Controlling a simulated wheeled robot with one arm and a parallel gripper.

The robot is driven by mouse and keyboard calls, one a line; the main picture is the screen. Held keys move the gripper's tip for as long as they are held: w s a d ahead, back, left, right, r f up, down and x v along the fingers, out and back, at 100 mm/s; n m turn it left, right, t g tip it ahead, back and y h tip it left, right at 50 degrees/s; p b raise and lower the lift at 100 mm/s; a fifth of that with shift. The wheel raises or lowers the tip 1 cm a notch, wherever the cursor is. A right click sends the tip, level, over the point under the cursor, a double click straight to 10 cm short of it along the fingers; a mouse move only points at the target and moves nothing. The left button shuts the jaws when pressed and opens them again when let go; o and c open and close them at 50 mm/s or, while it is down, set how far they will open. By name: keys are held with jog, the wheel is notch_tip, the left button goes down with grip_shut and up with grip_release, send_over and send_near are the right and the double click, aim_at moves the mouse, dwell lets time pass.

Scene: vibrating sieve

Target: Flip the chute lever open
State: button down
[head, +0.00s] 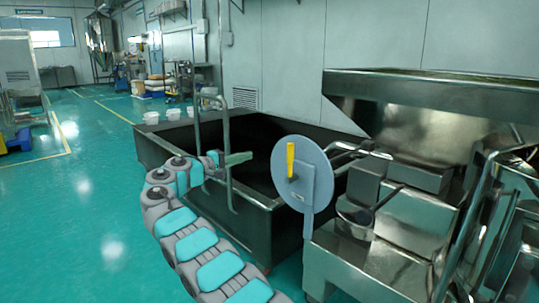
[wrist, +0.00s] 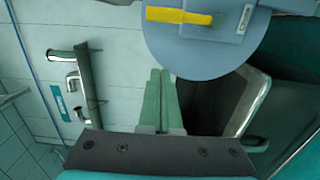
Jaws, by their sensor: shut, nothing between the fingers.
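The chute lever is a yellow bar (head: 291,160) on a round grey-blue disc (head: 315,172) in the head view, standing roughly upright. In the wrist view the yellow lever (wrist: 180,16) lies across the top, on the disc (wrist: 215,55). My gripper (head: 249,156) is to the left of the disc in the head view, with a visible gap between its tips and the lever. In the wrist view my gripper's green fingers (wrist: 161,73) are together and empty, their tips near the disc's lower-left edge. The far side of the disc is hidden.
A large dark open bin (head: 225,195) with a metal tube frame stands behind and below my gripper. The shiny metal sieve machine (head: 400,215) fills the right side. The green floor (head: 70,220) on the left is clear.

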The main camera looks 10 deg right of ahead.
aim_at(292, 161)
jog(key=w+d+b, duration=0.2)
jog(key=d, duration=0.9)
jog(key=shift+w, duration=0.35)
dwell(0.5)
jog(key=shift+s+d+b, duration=0.1)
jog(key=shift+d+b, duration=0.05)
jog(key=shift+b, duration=0.35)
jog(key=shift+s+d+m+b, duration=0.15)
jog(key=shift+s+m+b, duration=0.05)
jog(key=shift+m+b, duration=0.2)
